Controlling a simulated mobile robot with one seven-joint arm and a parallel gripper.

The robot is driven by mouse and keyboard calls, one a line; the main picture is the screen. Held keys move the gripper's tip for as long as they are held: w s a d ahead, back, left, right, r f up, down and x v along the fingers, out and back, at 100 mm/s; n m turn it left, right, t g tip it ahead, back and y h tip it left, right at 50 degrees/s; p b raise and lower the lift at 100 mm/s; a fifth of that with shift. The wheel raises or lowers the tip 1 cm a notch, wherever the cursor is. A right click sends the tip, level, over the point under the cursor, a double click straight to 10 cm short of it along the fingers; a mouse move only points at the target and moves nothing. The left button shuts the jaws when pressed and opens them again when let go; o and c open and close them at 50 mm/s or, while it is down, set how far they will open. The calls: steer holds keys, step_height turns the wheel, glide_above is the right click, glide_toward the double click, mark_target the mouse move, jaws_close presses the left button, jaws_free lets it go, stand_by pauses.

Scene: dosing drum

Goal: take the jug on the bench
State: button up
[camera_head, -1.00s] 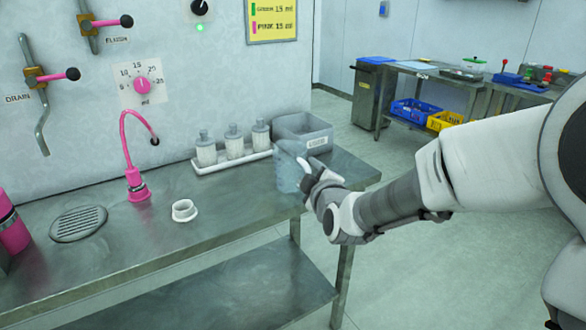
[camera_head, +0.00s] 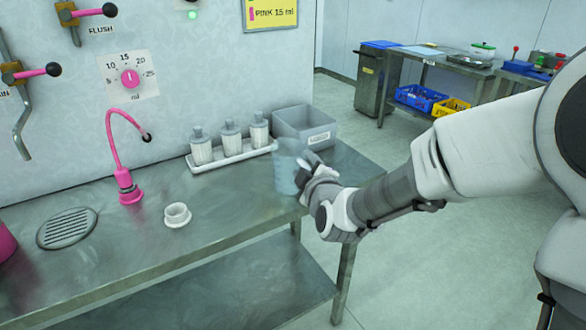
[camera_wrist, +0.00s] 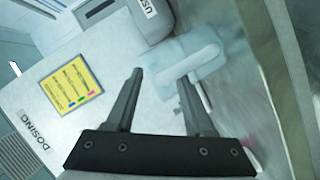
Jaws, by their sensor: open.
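The jug (camera_head: 285,172) is a translucent pale blue vessel standing on the steel bench (camera_head: 235,208) near its right front edge. My gripper (camera_head: 304,168) is at the jug's right side and partly covers it. In the wrist view the jug (camera_wrist: 205,52) is blurred and lies just beyond my open fingers (camera_wrist: 161,78), with a pale bar, perhaps its handle, near the right fingertip. The fingers are apart and nothing is clamped between them. Whether a finger touches the jug cannot be told.
A white tray (camera_head: 204,167) with several capped bottles and a grey bin (camera_head: 305,125) stand behind the jug. The floor right of the bench is clear.

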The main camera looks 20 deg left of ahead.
steer(key=shift+c, duration=0.2)
jaws_close()
